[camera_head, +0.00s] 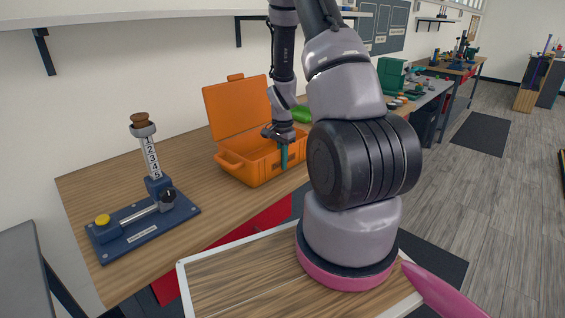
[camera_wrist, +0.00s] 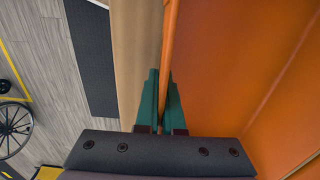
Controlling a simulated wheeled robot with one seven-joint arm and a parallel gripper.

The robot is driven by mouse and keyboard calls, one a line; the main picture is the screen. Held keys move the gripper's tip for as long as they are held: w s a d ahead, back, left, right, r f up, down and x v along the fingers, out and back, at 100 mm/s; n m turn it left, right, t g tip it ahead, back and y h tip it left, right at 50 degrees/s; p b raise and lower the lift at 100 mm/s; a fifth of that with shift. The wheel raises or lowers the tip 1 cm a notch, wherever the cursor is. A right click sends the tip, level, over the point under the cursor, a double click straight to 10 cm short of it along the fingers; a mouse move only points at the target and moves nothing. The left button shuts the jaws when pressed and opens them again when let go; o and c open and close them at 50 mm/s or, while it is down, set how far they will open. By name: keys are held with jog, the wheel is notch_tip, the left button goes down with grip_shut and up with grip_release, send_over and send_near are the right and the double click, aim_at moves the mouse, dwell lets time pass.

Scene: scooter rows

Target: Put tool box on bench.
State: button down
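The orange tool box (camera_head: 232,168) is at the front edge of the wooden bench (camera_head: 110,187) in the head view, upright with its lid raised at the back. It looks level with the bench top; I cannot tell whether its whole base touches. My gripper (camera_head: 284,156) points down at the box's front wall near its right end. In the wrist view, the teal fingers of my gripper (camera_wrist: 163,100) lie close on both sides of the orange wall (camera_wrist: 171,35) and appear to pinch it. My arm hides the area right of the box.
A blue stand with a numbered post (camera_head: 152,165) is on the bench left of the box. A green object (camera_head: 301,114) lies behind the box's right side. A green case (camera_head: 391,73) and small items stand farther along. Bench top between stand and box is clear.

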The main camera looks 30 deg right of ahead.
jog(key=c, duration=1)
grip_release()
jog(key=shift+c, duration=0.2)
notch_tip(320, 180, up, 12)
jog(key=shift+r, duration=0.1)
jog(key=s+a+r+n+t+y, duration=0.1)
jog(key=s+a+r+n+t, duration=0.2)
jog(key=r, duration=0.6)
jog(key=s+a+r+n, duration=0.1)
jog(key=s+a+r, duration=0.25)
jog(key=r, duration=0.55)
jog(key=s+a+r+n+t+y, duration=0.1)
jog(key=s+a+r+n+t, duration=0.3)
jog(key=s+r, duration=0.5)
jog(key=s+a+n, duration=0.1)
jog(key=s+a, duration=0.1)
jog(key=s, duration=0.2)
jog(key=shift+a+r+n, duration=0.35)
jog(key=shift+a+n, duration=0.05)
jog(key=shift+s, duration=0.1)
